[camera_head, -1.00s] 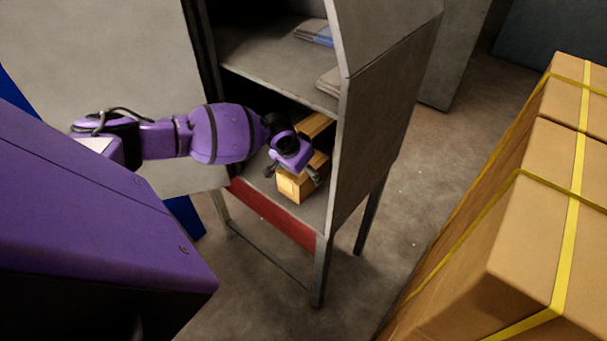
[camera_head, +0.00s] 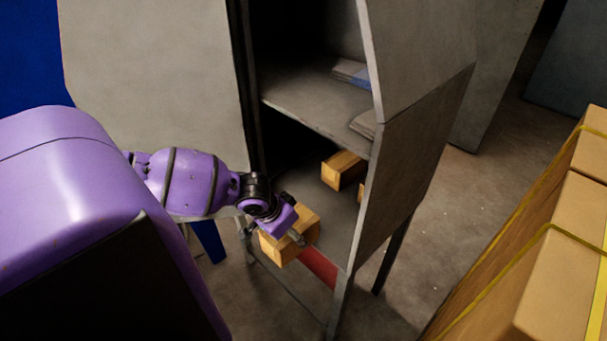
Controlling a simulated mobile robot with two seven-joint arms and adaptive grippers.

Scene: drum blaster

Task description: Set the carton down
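A small tan carton (camera_head: 287,244) is at the front edge of the cabinet's lower shelf, in front of the red strip. My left gripper (camera_head: 279,233) is on it, with a finger along its near right side. The gripper looks shut on the carton, and the far finger is hidden. The carton appears held out in front of the shelf opening. My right gripper is not in view.
The grey cabinet (camera_head: 412,170) stands open on legs. Another carton (camera_head: 343,170) and part of a further one sit on its lower shelf (camera_head: 345,215). Papers (camera_head: 350,73) lie on the shelf above. Large strapped boxes (camera_head: 560,260) stand at right. Floor between is clear.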

